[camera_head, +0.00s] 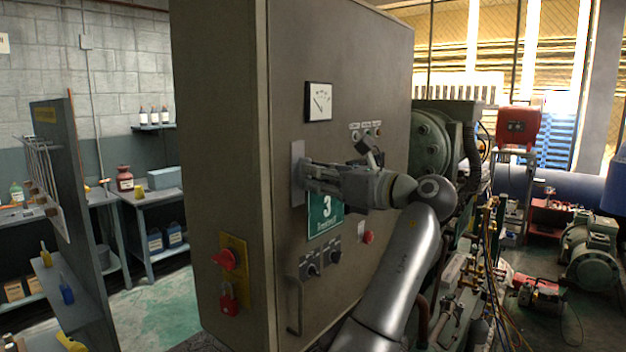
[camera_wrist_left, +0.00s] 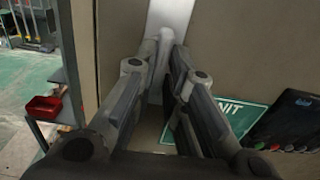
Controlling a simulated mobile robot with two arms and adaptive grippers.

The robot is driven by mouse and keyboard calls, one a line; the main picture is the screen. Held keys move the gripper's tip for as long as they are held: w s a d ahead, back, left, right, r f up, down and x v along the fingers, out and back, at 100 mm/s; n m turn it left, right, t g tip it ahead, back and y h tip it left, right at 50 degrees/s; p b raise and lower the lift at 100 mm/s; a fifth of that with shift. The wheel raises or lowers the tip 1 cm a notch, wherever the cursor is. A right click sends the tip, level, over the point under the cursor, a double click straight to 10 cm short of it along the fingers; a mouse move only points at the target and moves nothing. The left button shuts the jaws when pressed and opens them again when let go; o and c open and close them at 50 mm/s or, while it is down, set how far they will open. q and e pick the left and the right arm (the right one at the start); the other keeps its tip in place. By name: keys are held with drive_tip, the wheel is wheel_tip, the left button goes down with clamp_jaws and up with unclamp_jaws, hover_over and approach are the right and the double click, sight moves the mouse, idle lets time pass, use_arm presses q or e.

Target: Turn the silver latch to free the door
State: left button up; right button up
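The silver latch has a pale upright plate (camera_head: 298,160) on the left part of the grey cabinet's door (camera_head: 345,60). In the left wrist view the plate (camera_wrist_left: 172,18) runs down from the top edge to between my fingertips. My left gripper (camera_head: 308,174) is at the plate, its fingertips at or very near the latch. In the wrist view the two fingers (camera_wrist_left: 167,55) stand a narrow gap apart with silver metal between them. The latch's handle is mostly hidden by the fingers, so I cannot tell whether they grip it. The door looks closed. My right gripper is not in view.
A green sign (camera_head: 325,214) is below the gripper, with black switches (camera_head: 310,263) and a door handle (camera_head: 293,308) lower down. A red rotary switch (camera_head: 227,259) is on the cabinet's left side. Green machinery (camera_head: 430,135) stands behind to the right.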

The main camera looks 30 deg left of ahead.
use_arm(q)
drive_tip(key=shift+d, duration=0.1)
clamp_jaws()
drive_tip(key=n, duration=0.4)
drive_tip(key=shift+r+n+b, duration=0.1)
drive_tip(key=shift+n+b, duration=0.2)
drive_tip(key=shift+n+b, duration=0.45)
drive_tip(key=shift+n, duration=1.85)
